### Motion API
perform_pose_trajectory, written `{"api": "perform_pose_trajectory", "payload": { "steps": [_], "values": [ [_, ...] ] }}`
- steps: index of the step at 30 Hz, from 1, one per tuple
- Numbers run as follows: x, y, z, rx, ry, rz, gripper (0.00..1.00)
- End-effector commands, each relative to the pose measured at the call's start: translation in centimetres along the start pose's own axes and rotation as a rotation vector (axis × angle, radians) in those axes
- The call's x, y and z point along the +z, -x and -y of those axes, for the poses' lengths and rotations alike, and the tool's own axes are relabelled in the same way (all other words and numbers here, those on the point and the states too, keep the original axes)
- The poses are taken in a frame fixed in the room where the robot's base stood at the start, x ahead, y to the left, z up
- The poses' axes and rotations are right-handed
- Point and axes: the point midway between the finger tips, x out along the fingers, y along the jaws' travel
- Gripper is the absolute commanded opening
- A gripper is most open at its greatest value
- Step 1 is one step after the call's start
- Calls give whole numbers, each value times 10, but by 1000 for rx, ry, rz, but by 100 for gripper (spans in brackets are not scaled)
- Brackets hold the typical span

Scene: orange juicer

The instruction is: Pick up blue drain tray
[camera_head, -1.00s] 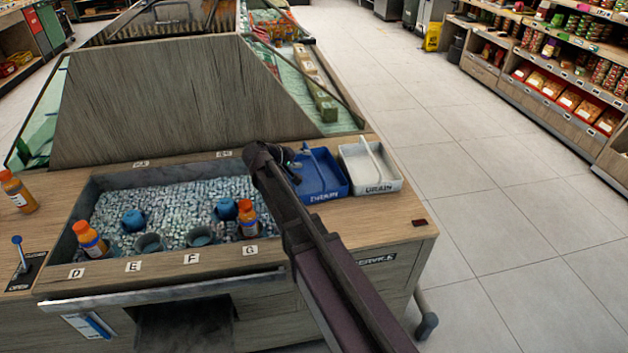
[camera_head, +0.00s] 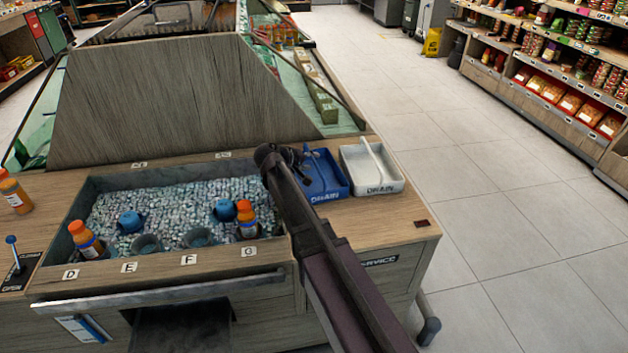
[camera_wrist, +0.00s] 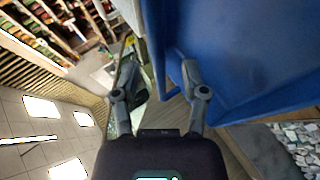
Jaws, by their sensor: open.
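The blue drain tray (camera_head: 333,190) sits on the wooden counter just left of a white tray, with "DRAIN" on its front wall. My gripper (camera_head: 298,156) is at the tray's left side in the head view, and the arm hides part of that side. In the wrist view, my gripper (camera_wrist: 157,62) is open, with its two fingers apart. A narrow blue bar of the tray (camera_wrist: 154,40) appears between the fingers, and the broad blue body fills the right. I cannot tell whether either finger touches it.
The white drain tray (camera_head: 360,183) stands close to the right of the blue one. To the left is a sunken bin of ice (camera_head: 165,195) with orange bottles (camera_head: 83,240) and blue-topped items (camera_head: 131,222). Bare counter (camera_head: 375,218) lies in front of the trays.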

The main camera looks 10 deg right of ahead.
Motion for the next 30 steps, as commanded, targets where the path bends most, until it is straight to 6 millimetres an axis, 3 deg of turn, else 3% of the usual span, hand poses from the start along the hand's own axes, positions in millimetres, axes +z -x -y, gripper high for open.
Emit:
{"api": "perform_pose_trajectory", "payload": {
  "steps": [6,23,29,30],
  "values": [
    [0,-18,0,0,0,0,57],
    [0,-18,0,0,0,0,57],
    [0,-18,0,0,0,0,3],
    [0,-18,0,0,0,0,0]
  ]
}}
